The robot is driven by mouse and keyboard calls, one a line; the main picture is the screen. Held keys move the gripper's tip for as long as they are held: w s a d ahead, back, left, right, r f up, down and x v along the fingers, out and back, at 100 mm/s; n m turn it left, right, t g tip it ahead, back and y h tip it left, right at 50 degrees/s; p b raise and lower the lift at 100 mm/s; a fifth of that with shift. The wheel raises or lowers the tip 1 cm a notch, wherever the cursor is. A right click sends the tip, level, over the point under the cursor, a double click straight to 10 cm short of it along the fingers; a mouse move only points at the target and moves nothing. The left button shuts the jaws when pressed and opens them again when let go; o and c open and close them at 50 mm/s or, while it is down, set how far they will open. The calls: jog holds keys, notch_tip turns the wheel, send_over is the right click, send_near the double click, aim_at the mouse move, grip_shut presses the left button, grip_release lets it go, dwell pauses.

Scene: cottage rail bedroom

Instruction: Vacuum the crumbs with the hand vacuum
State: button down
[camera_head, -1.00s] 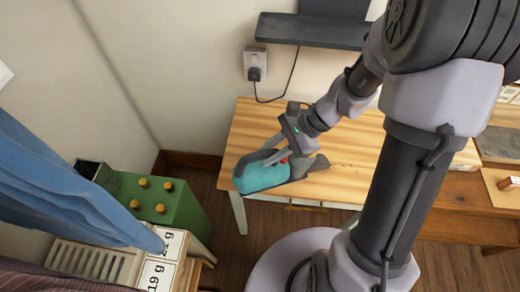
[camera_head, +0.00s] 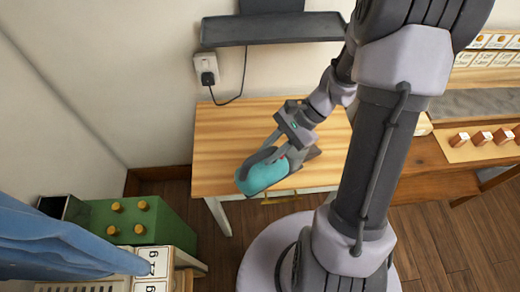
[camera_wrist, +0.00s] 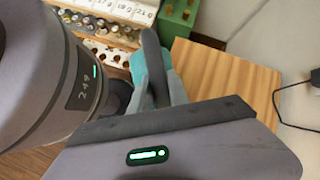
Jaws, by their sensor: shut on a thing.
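The hand vacuum (camera_head: 264,177) has a teal body, a grey handle and a grey nozzle. My gripper (camera_head: 279,153) is shut on its handle and holds it at the front edge of the wooden table (camera_head: 222,133). The nozzle points right, over the table. Whether it touches the tabletop I cannot tell. In the wrist view the vacuum's teal body (camera_wrist: 171,88) shows partly behind its dark handle, and my gripper's housing covers the lower part. I see no crumbs now; my arm and the vacuum hide part of the tabletop.
A charger with a cable is plugged into a wall socket (camera_head: 206,68) behind the table. A dark shelf (camera_head: 270,30) hangs above. A green box with yellow knobs (camera_head: 139,220) and blue cloth (camera_head: 60,245) are at left. Another wooden table (camera_head: 440,165) stands at right.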

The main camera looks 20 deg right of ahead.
jog(key=shift+s+d+r, duration=0.1)
jog(key=shift+s+d, duration=0.2)
jog(key=shift+d, duration=0.6)
jog(key=shift+d+r+p, duration=0.1)
jog(key=shift+r+p, duration=0.2)
jog(key=shift+p, duration=0.25)
jog(key=shift+r+p, duration=2.6)
jog(key=shift+r, duration=0.55)
jog(key=shift+w+a+f+m+b, duration=0.2)
jog(key=shift+w+m+b, duration=0.15)
jog(key=shift+w, duration=0.1)
jog(key=w+a+r+m+t+h+b, duration=0.1)
jog(key=w+a+m+t+h+b, duration=0.2)
jog(key=w+m, duration=0.4)
jog(key=w+a+r+m+t+h+b, duration=0.2)
jog(key=w+a+m+t+b, duration=0.1)
jog(key=w+m+t+b, duration=0.1)
jog(key=shift+w+r+m+t+h+b, duration=0.15)
jog(key=shift+w+m+t+h+b, duration=0.2)
jog(key=shift+w+m+b, duration=0.85)
jog(key=shift+w+p, duration=0.3)
jog(key=shift+w, duration=0.05)
